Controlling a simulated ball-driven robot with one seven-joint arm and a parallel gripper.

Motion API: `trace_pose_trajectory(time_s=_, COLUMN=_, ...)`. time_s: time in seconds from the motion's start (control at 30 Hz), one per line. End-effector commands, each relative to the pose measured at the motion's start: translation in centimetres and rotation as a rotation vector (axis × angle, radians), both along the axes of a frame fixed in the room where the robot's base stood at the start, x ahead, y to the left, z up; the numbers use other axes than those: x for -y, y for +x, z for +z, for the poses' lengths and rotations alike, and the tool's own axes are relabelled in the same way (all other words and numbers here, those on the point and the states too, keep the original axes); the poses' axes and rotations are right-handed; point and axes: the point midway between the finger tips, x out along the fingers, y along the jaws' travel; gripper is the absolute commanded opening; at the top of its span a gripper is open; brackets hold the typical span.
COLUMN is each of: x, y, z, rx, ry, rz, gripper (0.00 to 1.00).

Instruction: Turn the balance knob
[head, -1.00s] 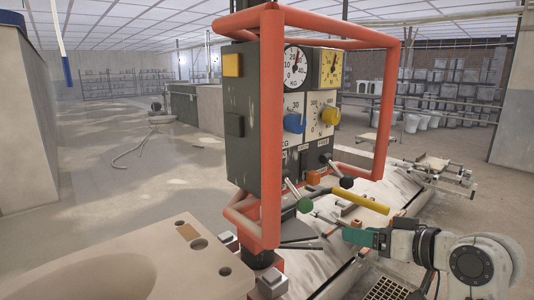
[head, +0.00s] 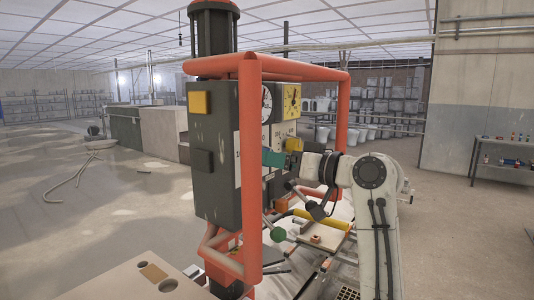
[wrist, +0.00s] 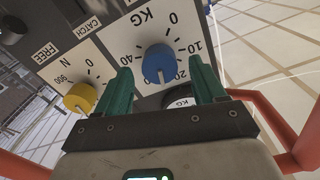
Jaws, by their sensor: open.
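The blue knob (wrist: 159,63) sits on a white panel with a KG scale in the wrist view. Its white pointer is toward the bottom of the picture, near 20. The yellow knob (wrist: 80,97), on a panel marked N, is to its left; it also shows in the head view (head: 293,144). No label in view reads "balance". My gripper (wrist: 161,68) is open, its green fingers on either side of the blue knob in the picture. I cannot tell whether they touch it. In the head view my gripper (head: 274,157) is at the panel and hides the blue knob.
An orange tube frame (head: 249,160) surrounds the dark control box (head: 212,150), and my arm reaches in from its right. Levers with green (head: 278,234) and yellow (head: 320,219) grips stick out below.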

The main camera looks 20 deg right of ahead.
Motion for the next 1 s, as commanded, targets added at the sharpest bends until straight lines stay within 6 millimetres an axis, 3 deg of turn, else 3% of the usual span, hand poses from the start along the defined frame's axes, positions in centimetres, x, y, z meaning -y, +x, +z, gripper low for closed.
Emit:
trace_pose_trajectory(time_s=0.23, x=-1.5, y=2.1, z=0.1, rx=0.000, ry=0.001, rz=0.001, gripper=0.70)
trace_pose_trajectory(time_s=0.57, x=-1.7, y=2.4, z=0.0, rx=0.000, ry=0.000, rz=-0.001, gripper=0.70)
trace_pose_trajectory(time_s=1.0, x=-1.7, y=2.3, z=-0.1, rx=0.000, ry=0.000, rz=-0.001, gripper=0.29)
